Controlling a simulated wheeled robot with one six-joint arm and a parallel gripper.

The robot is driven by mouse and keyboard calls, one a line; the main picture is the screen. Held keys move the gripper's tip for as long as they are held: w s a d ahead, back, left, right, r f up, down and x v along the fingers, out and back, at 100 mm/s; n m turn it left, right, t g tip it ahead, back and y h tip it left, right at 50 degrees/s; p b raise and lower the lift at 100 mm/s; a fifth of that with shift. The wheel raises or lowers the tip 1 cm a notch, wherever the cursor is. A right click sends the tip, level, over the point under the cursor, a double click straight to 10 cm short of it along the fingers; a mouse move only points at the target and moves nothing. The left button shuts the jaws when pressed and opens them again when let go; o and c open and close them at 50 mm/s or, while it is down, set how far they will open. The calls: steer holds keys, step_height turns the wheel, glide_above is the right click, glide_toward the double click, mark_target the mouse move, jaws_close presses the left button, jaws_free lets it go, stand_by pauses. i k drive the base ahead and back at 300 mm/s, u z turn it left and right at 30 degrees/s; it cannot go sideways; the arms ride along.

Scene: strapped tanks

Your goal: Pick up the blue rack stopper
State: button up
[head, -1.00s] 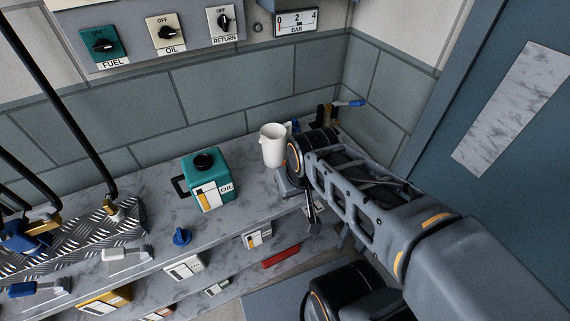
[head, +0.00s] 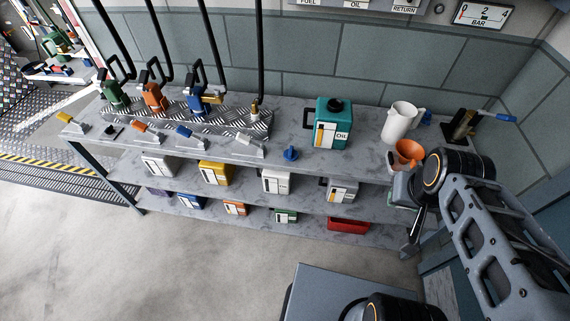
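A small blue stopper (head: 291,153) with a knob-like top stands upright near the front edge of the rack's top shelf (head: 325,162), just left of the teal oil can (head: 333,124). Nothing covers it. My gripper (head: 411,242) points down at the right end of the rack, in front of the shelves and well to the right of the stopper. It is apart from the stopper. Its fingers are small and dark in this view, and I cannot tell whether they are open or shut.
An orange funnel-like cup (head: 409,153) and a white jug (head: 399,122) stand right of the oil can. Hoses with colored nozzles (head: 153,97) stand at the left. Lower shelves hold several cans and a red box (head: 348,225). The floor (head: 190,265) in front is open.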

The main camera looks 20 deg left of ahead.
mark_target(290, 154)
steer(key=u, duration=0.25)
steer(key=i, duration=0.45)
steer(key=z, duration=0.15)
steer(key=k, duration=0.7)
steer(key=u, duration=1)
steer(key=i, duration=0.3)
steer(key=u, duration=0.1)
